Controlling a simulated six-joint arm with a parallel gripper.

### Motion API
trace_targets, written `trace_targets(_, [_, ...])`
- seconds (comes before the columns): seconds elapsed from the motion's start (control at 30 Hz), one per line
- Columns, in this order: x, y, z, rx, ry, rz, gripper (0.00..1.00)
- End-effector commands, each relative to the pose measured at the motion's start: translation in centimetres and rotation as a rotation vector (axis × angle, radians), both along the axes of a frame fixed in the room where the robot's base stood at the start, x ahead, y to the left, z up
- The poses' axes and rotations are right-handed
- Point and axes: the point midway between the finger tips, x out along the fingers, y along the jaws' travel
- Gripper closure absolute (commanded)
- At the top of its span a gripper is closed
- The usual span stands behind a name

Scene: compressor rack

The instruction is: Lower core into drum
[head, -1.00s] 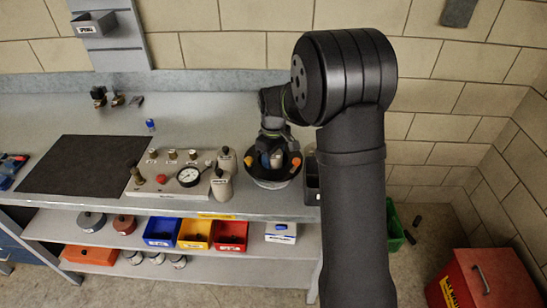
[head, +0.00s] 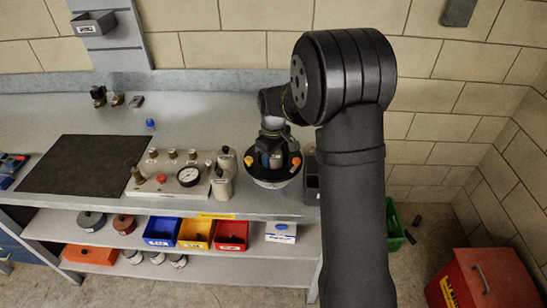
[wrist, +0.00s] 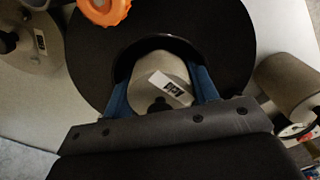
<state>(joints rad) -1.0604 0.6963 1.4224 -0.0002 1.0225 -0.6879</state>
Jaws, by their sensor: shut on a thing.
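The core (wrist: 160,72), a pale grey cylinder with a small white label, is between the two blue fingers of my gripper (wrist: 163,95) in the wrist view. My gripper is shut on it. The drum (wrist: 90,65) is round with a wide black top and a central opening; the core is at that opening, partly ringed by its edge. In the head view, the drum (head: 260,181) stands near the bench's right end, and my gripper (head: 270,162) points down over its middle. How deep the core sits is hidden.
An orange knob (wrist: 103,8) rises from the drum top. Grey cylinders (head: 222,186) and a gauge panel (head: 180,176) stand close left of the drum. A dark bin (head: 312,182) is close on its right. A black mat (head: 85,164) lies farther left.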

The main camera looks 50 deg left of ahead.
Motion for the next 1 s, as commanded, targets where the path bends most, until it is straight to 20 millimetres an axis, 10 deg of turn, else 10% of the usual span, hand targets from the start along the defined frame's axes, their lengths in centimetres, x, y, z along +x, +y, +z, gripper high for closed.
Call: trace_targets(1.0, [-0.02,-0.05,-0.02,0.000,0.000,0.000,0.78])
